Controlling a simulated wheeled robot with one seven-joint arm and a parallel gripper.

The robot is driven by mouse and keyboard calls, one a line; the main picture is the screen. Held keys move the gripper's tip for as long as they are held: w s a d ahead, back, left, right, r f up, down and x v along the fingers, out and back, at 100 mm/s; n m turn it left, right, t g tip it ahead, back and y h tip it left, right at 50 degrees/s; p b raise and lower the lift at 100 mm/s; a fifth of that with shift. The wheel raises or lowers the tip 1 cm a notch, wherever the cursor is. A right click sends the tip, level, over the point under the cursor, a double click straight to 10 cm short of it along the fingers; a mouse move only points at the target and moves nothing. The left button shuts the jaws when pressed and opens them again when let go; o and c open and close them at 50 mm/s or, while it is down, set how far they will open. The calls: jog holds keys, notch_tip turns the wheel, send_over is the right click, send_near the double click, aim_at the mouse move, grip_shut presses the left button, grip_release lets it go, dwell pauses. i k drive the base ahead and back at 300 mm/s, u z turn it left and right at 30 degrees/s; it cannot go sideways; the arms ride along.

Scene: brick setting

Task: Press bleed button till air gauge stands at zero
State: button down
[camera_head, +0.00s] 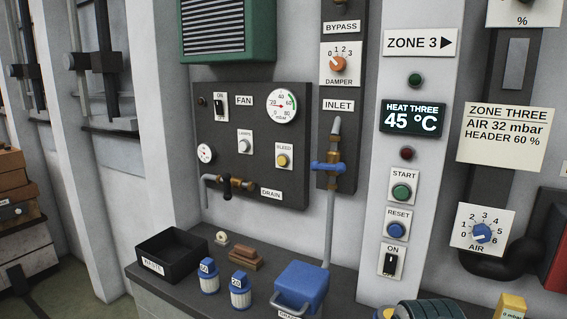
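The bleed button (282,160) is a yellow round button on a white plate marked BLEED, low on the right of the dark fan panel (232,173). Nothing touches it. Above it is a large round white gauge (282,105) marked in mbar, with a green and red scale edge. Its red needle seems to lie to the left, near the 20 mark and off zero; the exact reading is too small to tell. A smaller gauge (206,153) sits at the panel's left; its reading is unclear. My gripper is not in view.
A shelf (190,261) below the panel holds a black waste tray (171,260), two blue-capped bottles (209,277) and a blue box (301,284). A drain tap (227,185) and blue-handled inlet valve (328,166) project near the button. Space before the button looks clear.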

aim_at(282, 161)
jog(key=u, duration=0.9)
jog(key=k, duration=1.15)
jog(key=u, duration=0.9)
jog(key=k, duration=0.2)
jog(key=u, duration=0.3)
jog(key=i, duration=1.25)
jog(key=z, duration=0.55)
jog(key=i, duration=1.2)
jog(key=z, duration=1.6)
jog(key=i, duration=0.55)
jog(key=z, duration=0.45)
